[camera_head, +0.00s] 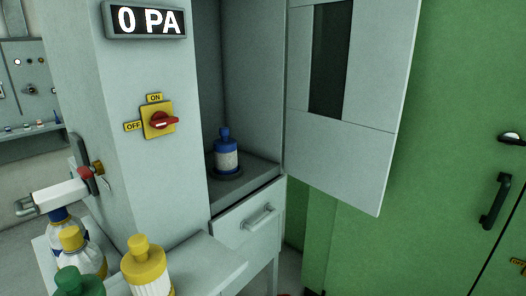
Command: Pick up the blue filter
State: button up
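A blue filter (226,152), shaped like a bottle with a blue top and a pale band, stands upright in the open cabinet bay. It sits on a dark round seat on the bay's grey floor (250,178). Another blue-topped bottle (60,215) shows at the lower left, partly hidden behind a yellow-topped one and below a white lever-like part. I cannot make out my gripper in this view.
The cabinet door (340,150) hangs open to the right of the bay. A drawer (245,222) is shut below it. Yellow-topped bottles (146,265) and a green-topped one (78,282) stand on the ledge (205,265). A red switch (162,121) and a "0 PA" display (146,20) are on the cabinet.

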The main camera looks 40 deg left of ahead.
aim_at(225, 148)
jog(key=u, duration=0.05)
jog(key=i, duration=0.75)
jog(key=u, duration=0.7)
jog(key=i, duration=0.65)
jog(key=u, duration=0.55)
